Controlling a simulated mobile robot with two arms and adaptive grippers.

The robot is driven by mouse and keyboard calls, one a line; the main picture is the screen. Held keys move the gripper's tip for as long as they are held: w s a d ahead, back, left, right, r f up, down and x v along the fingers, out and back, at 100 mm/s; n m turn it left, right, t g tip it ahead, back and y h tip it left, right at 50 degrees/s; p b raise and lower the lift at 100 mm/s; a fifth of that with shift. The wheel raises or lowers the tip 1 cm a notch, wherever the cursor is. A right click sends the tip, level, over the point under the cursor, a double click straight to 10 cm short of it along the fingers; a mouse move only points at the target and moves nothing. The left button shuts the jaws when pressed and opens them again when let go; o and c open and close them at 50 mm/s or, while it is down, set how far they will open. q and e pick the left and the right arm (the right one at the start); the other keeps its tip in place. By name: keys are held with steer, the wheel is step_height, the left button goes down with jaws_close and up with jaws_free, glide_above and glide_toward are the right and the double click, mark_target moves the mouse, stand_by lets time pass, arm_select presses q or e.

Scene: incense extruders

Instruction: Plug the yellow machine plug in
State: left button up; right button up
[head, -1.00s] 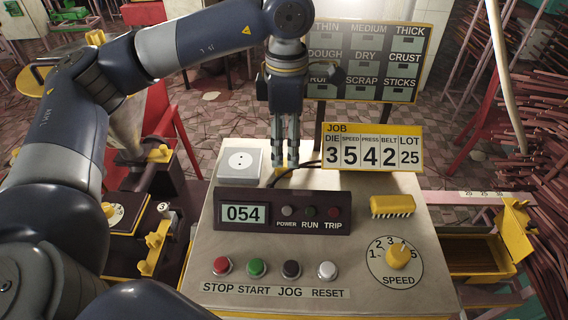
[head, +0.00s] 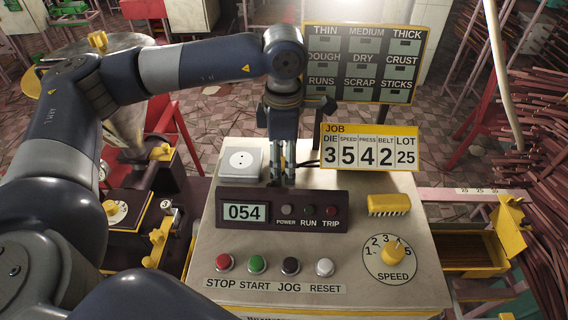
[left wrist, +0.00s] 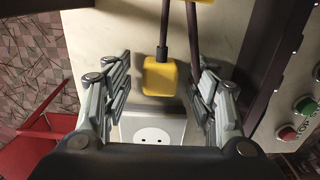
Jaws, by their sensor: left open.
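The yellow plug (left wrist: 160,78) with its dark cord shows in the left wrist view, between the open fingers of my left gripper (left wrist: 160,92). Neither finger clearly touches it. In the head view, the left gripper (head: 283,178) points down at the back of the sloped panel and hides the plug. Part of a dark cord (head: 306,163) shows to its right. The white square socket (head: 240,162) with two holes lies just left of the gripper. In the left wrist view, the socket (left wrist: 153,136) is just below the plug, and the plug is apart from its holes. My right gripper is not in view.
The display box (head: 283,210) with three lamps stands just in front of the gripper. The JOB sign (head: 370,147) rises to the right. A yellow brush (head: 389,205), the speed knob (head: 393,252) and a row of buttons (head: 257,263) occupy the panel's front.

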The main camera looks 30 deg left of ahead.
mark_target(284, 161)
arm_select(q)
steer(key=c, duration=1.1)
steer(key=shift+r, duration=0.1)
steer(key=shift+r, duration=0.25)
step_height(284, 161, up, 9)
steer(key=b, duration=0.2)
steer(key=shift+r+b, duration=0.2)
steer(key=shift+b, duration=0.1)
